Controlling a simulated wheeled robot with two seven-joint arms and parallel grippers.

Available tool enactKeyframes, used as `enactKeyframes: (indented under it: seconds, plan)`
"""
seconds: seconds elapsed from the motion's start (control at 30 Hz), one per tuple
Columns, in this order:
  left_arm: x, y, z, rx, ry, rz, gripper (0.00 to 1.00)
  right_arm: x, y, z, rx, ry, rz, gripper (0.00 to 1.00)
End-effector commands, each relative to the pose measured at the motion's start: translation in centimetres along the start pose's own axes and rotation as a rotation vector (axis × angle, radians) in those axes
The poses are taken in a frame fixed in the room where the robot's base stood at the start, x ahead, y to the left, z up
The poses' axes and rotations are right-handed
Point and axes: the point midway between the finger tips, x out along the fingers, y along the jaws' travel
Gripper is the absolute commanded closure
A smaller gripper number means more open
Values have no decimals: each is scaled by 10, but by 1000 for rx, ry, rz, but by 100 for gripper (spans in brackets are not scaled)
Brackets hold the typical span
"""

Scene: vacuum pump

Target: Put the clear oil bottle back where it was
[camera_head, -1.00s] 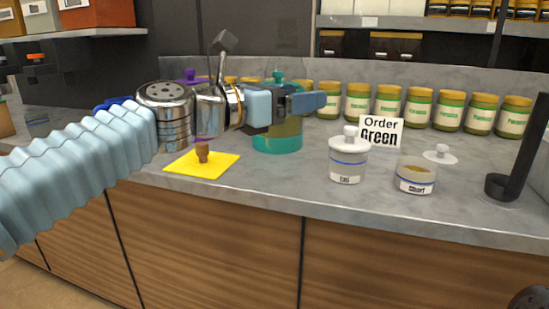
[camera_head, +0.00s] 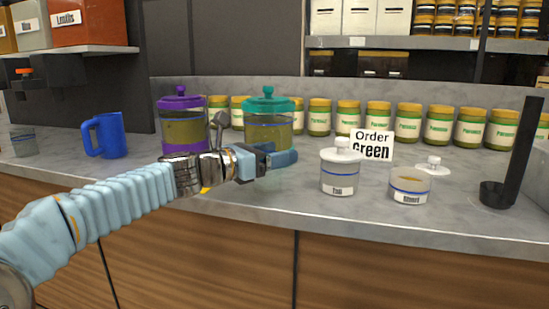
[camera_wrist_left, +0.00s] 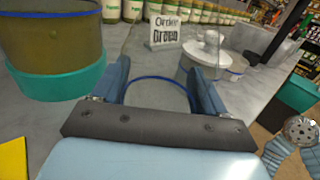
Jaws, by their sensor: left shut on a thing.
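My left gripper (camera_head: 280,158) is over the counter in front of the teal-lidded jar (camera_head: 268,125). In the left wrist view its two fingers (camera_wrist_left: 165,92) close around a see-through round thing with a blue ring, which I take to be the clear oil bottle (camera_wrist_left: 163,97). The bottle hardly shows in the head view, and I cannot tell whether its bottom touches the counter. The yellow mat (camera_wrist_left: 12,158) is left of the gripper in the wrist view; my arm hides most of it in the head view. My right gripper's jaws do not show.
A purple-lidded jar (camera_head: 181,127) and a blue mug (camera_head: 106,136) stand left. A white-lidded salt jar (camera_head: 340,178), a small open jar (camera_head: 409,188) and an "Order Green" sign (camera_head: 371,145) stand right. Several yellow-lidded jars line the back. The front counter strip (camera_head: 290,207) is clear.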

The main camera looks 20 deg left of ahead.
Motion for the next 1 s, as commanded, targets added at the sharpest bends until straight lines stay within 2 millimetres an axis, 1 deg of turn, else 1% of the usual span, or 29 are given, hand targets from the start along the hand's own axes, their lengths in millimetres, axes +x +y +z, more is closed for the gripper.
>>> enactKeyframes:
  seconds: [0.13,0.27,0.3,0.47,0.7,0.83,0.97,1.0]
  plan:
    - [0,-1,2,1,-1,-1,70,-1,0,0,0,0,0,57]
    - [0,-1,-2,1,-1,-1,70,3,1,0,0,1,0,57]
    - [0,0,-3,0,0,-1,26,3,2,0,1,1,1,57]
    - [0,0,-2,0,0,-1,2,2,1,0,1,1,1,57]
    - [0,0,-2,0,0,-1,2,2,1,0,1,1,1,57]
    - [-2,0,3,1,0,0,2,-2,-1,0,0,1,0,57]
    - [-25,0,0,2,0,2,2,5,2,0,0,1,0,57]
    - [-34,0,0,2,0,4,2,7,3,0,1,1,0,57]
